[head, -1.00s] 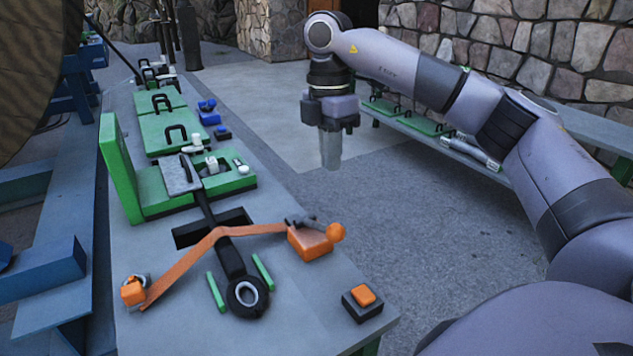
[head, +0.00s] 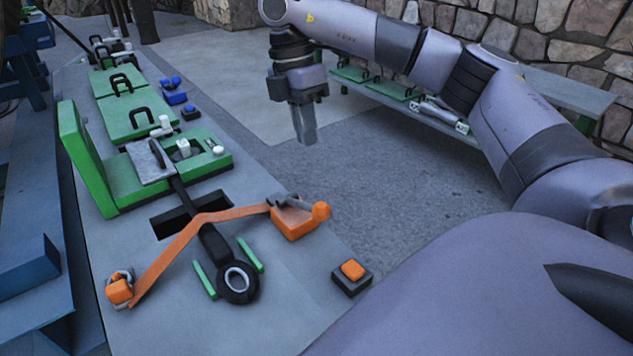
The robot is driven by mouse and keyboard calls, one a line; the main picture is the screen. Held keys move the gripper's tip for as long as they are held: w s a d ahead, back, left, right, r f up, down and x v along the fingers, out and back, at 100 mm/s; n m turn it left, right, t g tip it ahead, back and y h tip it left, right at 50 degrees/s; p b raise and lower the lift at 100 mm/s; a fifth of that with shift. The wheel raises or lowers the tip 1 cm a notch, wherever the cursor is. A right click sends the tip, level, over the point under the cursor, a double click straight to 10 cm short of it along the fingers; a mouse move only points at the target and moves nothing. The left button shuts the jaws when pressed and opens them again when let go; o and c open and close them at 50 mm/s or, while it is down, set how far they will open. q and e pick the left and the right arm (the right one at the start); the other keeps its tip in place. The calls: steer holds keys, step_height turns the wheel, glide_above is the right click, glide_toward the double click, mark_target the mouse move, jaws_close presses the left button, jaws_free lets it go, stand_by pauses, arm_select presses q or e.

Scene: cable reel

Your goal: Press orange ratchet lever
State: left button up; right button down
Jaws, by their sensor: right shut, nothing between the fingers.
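The orange ratchet (head: 294,222) sits at the right edge of the grey bench, with a grey lever piece on top and a round orange knob (head: 321,211) on its right side. An orange strap (head: 185,240) runs from it over a black bar to an orange anchor (head: 119,290) at the left. My right gripper (head: 306,140) is shut and empty. It hangs pointing down over the floor to the right of the bench, behind and apart from the ratchet. My left gripper is out of view.
An orange button on a black box (head: 352,277) sits at the bench's near right corner. Green plates with black handles (head: 138,118) and a green fixture (head: 82,158) stand farther back on the bench (head: 190,323). Part of my own body covers the lower right.

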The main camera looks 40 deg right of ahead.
steer(key=b, duration=0.4)
glide_toward(319, 204)
steer(key=f, duration=0.2)
steer(key=s+f, duration=0.1)
steer(key=f, duration=0.2)
steer(key=shift+d+f, duration=0.15)
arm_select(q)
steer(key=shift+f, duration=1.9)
arm_select(e)
steer(key=shift+s+f, duration=0.1)
steer(key=shift+f, duration=0.6)
